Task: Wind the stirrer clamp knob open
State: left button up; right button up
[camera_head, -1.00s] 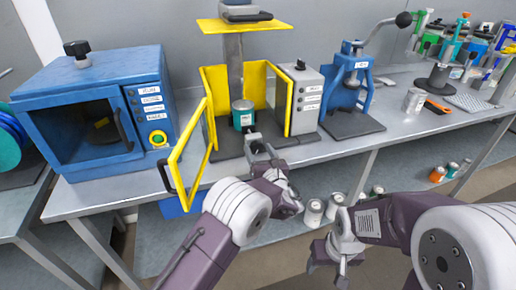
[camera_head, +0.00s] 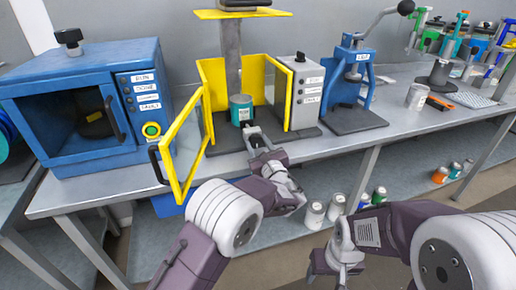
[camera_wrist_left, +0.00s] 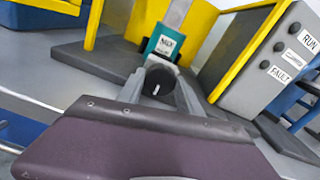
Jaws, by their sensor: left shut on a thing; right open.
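The yellow-framed stirrer (camera_head: 232,70) stands in the middle of the bench with its door swung open to the left. A teal can (camera_head: 241,110) sits inside on the dark base. A black round knob with a white mark (camera_wrist_left: 159,82) shows in the left wrist view, in front of the can. My left gripper (camera_head: 252,133) reaches in at the stirrer's front; in the left wrist view its fingers (camera_wrist_left: 160,90) are shut on the knob's two sides. My right gripper (camera_head: 335,264) is open and empty, low in front of the bench.
The open yellow door (camera_head: 181,155) stands close to the left of my left arm. A grey control box (camera_head: 303,92) is at the stirrer's right. A blue oven (camera_head: 92,108) stands left and a blue press (camera_head: 351,85) right. Several cans (camera_head: 314,214) stand on the lower shelf.

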pick_arm(q)
jog(key=o, duration=1.3)
jog(key=shift+f, duration=0.1)
jog(key=shift+o, duration=0.4)
jog(key=shift+w, duration=0.2)
jog(key=v, duration=0.9)
jog(key=shift+s, duration=0.1)
